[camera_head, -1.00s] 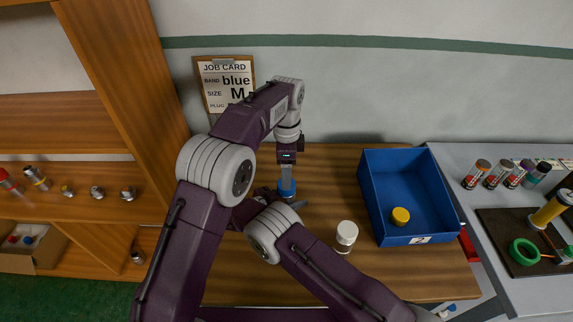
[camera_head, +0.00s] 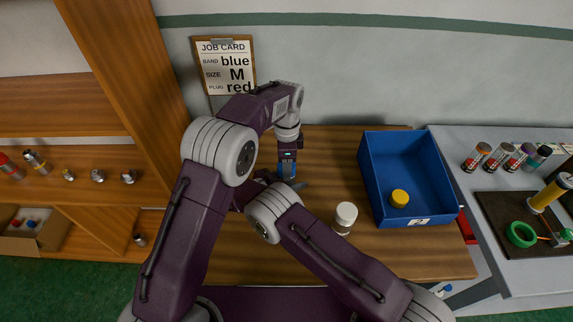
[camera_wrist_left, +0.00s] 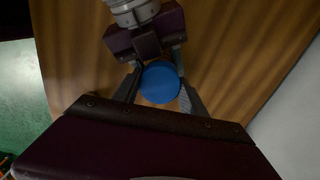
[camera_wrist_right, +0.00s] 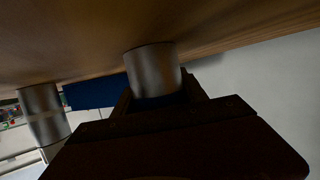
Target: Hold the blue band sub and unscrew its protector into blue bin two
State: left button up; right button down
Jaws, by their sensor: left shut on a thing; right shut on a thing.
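The blue protector (camera_head: 288,170) sits on top of the sub and shows as a round blue disc in the left wrist view (camera_wrist_left: 160,83). My left gripper (camera_head: 287,162) points down and is shut around the protector. My right gripper (camera_head: 291,184) comes in lower, from the side, shut on the grey metal sub body (camera_wrist_right: 153,72). In the head view the arms and grippers largely hide the sub; its blue band cannot be made out. Blue bin two (camera_head: 436,180) stands to the right on the table, with a yellow cap (camera_head: 400,198) in it.
A white-topped cylinder (camera_head: 344,217) stands between the grippers and the bin. The job card (camera_head: 224,66) on the wall reads blue, M, red. Several banded cylinders (camera_head: 500,156) stand on the grey bench at right. The shelf (camera_head: 80,185) at left holds small parts.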

pick_arm(q)
jog(key=n, duration=0.7)
jog(key=shift+n, duration=0.3)
jog(key=n, duration=0.5)
jog(key=shift+n, duration=0.3)
jog(key=o, duration=1.5)
jog(key=shift+o, duration=0.2)
